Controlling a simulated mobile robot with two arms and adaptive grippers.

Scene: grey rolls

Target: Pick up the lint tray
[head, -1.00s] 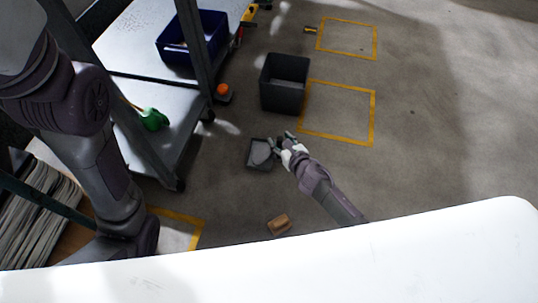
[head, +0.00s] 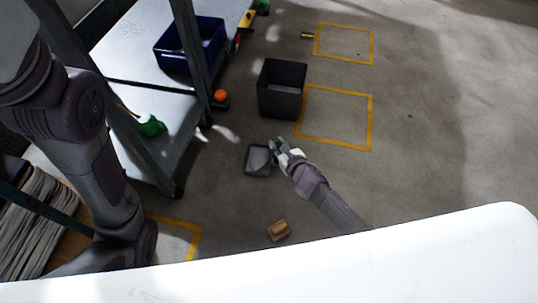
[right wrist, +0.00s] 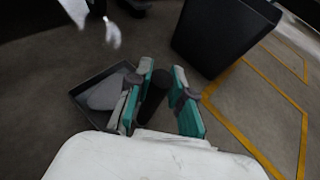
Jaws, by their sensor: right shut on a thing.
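The lint tray (head: 258,161) is a small dark grey square tray with a lighter grey patch of lint in it. In the head view it is at the middle of the floor, at the tip of my right arm. My right gripper (head: 277,149) is at its right edge. In the right wrist view the tray (right wrist: 84,95) is left of the fingers, and the green-padded gripper (right wrist: 160,98) is shut on a dark, rounded handle between the pads. The underside of the tray is hidden. The left arm shows at the left, but its gripper is outside the picture.
A black bin (head: 282,90) stands just beyond the tray, beside a yellow floor square (head: 371,122). A grey cart (head: 168,120) with a blue crate (head: 191,45) is on the left. A wooden block (head: 278,230) lies nearer me. Floor on the right is clear.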

